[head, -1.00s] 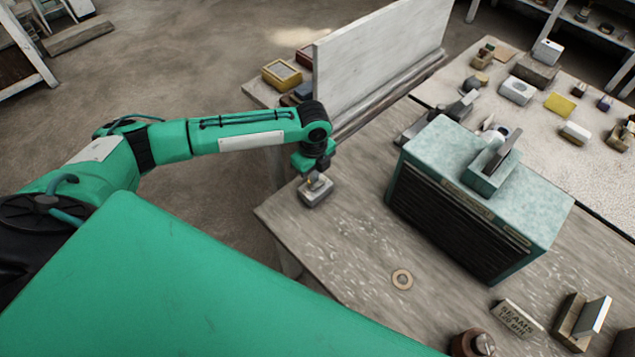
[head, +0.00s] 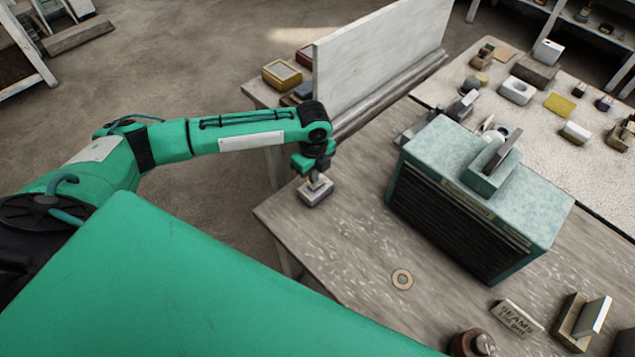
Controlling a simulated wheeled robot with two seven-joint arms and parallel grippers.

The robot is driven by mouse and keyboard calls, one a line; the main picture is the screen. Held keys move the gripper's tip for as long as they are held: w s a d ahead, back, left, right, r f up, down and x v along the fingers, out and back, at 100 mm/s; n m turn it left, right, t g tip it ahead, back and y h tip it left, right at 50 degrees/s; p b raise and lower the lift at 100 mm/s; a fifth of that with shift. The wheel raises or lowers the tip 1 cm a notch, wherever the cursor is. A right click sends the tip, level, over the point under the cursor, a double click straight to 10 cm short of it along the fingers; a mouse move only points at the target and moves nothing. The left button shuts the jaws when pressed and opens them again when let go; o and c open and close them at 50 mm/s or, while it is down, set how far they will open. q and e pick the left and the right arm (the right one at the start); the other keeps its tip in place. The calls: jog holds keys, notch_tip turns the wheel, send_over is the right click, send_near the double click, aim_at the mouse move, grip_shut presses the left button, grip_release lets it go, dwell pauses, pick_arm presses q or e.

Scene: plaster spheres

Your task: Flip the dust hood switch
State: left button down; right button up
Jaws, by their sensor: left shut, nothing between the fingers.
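A small grey switch box (head: 317,194) sits near the left corner of the wooden table, beside the board. My left gripper (head: 315,178) is shut and empty, pointing down at the top of the box. The fingertips are at or just over the switch lever; they largely hide it, so I cannot tell its position or whether they touch it. A teal box with dark louvres (head: 450,215), possibly the dust hood, stands to the right. My right gripper is out of view.
A tall pale board (head: 380,65) stands behind my left wrist. The wood between switch box and ring is clear.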

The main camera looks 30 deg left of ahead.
aim_at(314, 186)
pick_arm(q)
jog(key=shift+f+b, duration=0.5)
jog(key=shift+f, duration=0.9)
dwell(0.8)
notch_tip(314, 186, up, 7)
jog(key=p, duration=0.7)
jog(key=shift+r+p, duration=0.1)
jog(key=shift+p, duration=0.2)
dwell(0.3)
